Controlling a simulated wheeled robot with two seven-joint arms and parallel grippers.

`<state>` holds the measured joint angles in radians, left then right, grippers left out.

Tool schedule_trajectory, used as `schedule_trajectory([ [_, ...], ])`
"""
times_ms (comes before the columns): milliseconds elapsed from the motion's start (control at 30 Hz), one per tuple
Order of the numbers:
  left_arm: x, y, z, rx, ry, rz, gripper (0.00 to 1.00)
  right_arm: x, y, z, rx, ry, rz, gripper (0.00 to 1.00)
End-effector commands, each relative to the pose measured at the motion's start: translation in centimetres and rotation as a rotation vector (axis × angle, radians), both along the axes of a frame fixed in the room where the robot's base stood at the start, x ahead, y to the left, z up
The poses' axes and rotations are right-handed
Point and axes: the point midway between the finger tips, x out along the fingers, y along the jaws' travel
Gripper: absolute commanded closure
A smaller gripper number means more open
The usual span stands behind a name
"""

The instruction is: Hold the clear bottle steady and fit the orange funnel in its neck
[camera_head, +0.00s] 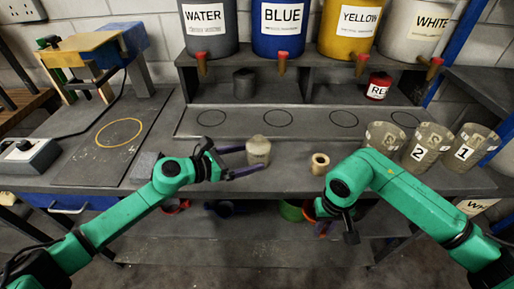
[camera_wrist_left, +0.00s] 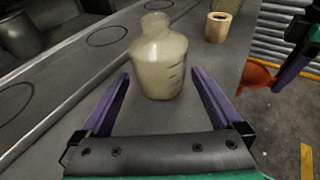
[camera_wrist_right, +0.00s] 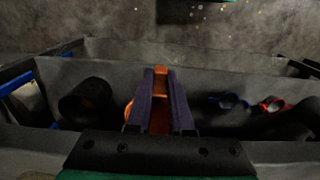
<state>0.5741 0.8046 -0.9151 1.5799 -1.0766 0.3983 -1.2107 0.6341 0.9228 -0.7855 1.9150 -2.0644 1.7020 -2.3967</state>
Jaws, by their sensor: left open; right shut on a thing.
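The clear bottle (camera_head: 258,151), cloudy and pale, stands upright on the grey bench near its front. My left gripper (camera_head: 254,158) is open, with one purple finger on each side of the bottle. In the left wrist view the bottle (camera_wrist_left: 158,62) stands between and just beyond the fingertips (camera_wrist_left: 160,72), with gaps on both sides. My right gripper (camera_wrist_right: 160,80) is shut on the orange funnel (camera_wrist_right: 159,118), hanging in front of the bench edge, below the top. The funnel's orange cone also shows in the left wrist view (camera_wrist_left: 257,76). My fingers hide part of it.
A tan hollow cylinder (camera_head: 320,163) stands right of the bottle. Numbered cups (camera_head: 425,147) stand at the right, a dark cup (camera_head: 244,83) at the back. Several circles mark the board (camera_head: 310,131). Coloured items, including a green one (camera_head: 291,210), lie on the shelf below.

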Motion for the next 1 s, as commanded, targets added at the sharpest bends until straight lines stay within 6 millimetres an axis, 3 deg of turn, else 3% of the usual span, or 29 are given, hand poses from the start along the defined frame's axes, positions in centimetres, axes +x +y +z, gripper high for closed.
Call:
schedule_trajectory([
  [200, 1.5, -2.2, -1.0, -0.002, -0.002, 0.0, 0.0, 0.0, 0.0, -0.9, 0.0, 0.0, 0.0, 1.0],
  [500, 1.7, -2.5, -1.0, -0.001, 0.0, 0.001, 0.0, 0.0, 0.0, -0.9, 0.0, 0.0, 0.0, 1.0],
  [533, 1.7, -2.5, -1.0, -0.001, 0.0, 0.001, 0.08, 0.0, 0.0, -0.9, 0.0, 0.0, 0.0, 1.0],
  [600, 1.7, -2.5, -1.0, -0.002, 0.001, 0.002, 0.34, 0.0, 0.0, -0.9, 0.0, 0.0, 0.0, 1.0],
  [633, 1.7, -2.5, -1.0, -0.002, 0.001, 0.002, 0.43, 0.0, 0.0, -0.9, 0.0, 0.0, 0.0, 1.0],
  [1000, 1.7, -2.5, -1.0, -0.003, 0.0, 0.002, 0.43, 0.0, 0.0, -0.9, 0.0, 0.0, 0.0, 1.0],
])
